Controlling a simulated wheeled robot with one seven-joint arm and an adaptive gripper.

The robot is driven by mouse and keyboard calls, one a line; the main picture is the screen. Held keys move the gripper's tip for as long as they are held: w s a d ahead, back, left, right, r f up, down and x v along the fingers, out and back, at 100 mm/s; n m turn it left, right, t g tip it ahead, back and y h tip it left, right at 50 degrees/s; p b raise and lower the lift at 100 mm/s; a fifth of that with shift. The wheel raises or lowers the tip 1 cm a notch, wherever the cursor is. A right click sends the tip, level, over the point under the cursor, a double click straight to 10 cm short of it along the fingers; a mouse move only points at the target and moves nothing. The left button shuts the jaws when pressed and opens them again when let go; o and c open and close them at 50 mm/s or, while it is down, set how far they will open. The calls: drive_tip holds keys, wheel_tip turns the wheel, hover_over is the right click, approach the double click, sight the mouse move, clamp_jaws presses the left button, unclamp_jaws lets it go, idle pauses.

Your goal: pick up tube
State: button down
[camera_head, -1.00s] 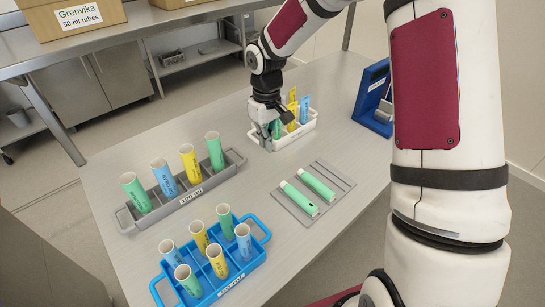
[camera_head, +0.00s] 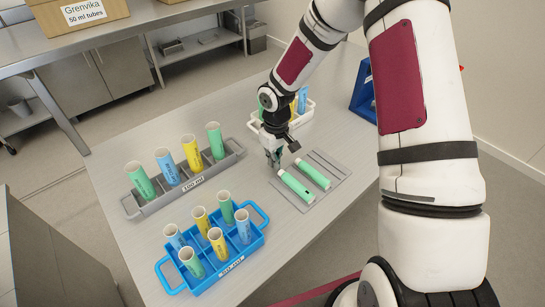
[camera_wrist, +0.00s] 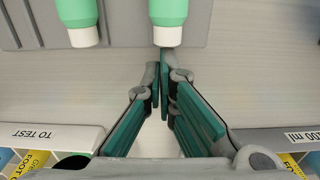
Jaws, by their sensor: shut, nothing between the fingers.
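Two green tubes with white ends lie side by side on a flat grey tray (camera_head: 333,163). The nearer-left tube (camera_head: 297,187) and the right tube (camera_head: 313,174) also show at the top of the wrist view, as a left tube (camera_wrist: 76,14) and a right tube (camera_wrist: 168,12). My gripper (camera_head: 272,163) is just behind the tray, close to the white ends of the tubes. In the wrist view its fingers (camera_wrist: 163,75) come together at the tips, empty, just below the right tube's white end. Whether they touch it is unclear.
A grey 100 ml rack (camera_head: 185,192) and a blue rack (camera_head: 215,270) hold several upright tubes on the left. A white rack (camera_head: 310,107), partly hidden by my arm, stands behind. A blue device (camera_head: 363,95) is at the back right.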

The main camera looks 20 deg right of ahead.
sight(304, 187)
drive_tip(key=s+d+p, duration=0.1)
drive_tip(key=s, duration=0.2)
drive_tip(key=s+d+p, duration=0.1)
drive_tip(key=s+p, duration=0.1)
drive_tip(key=s, duration=0.2)
drive_tip(key=s+d+p, duration=0.2)
drive_tip(key=s, duration=0.1)
drive_tip(key=shift+s+r, duration=0.1)
drive_tip(key=shift+s, duration=0.05)
drive_tip(key=shift+s+d, duration=0.25)
drive_tip(key=shift+s, duration=0.15)
drive_tip(key=shift+w, duration=0.1)
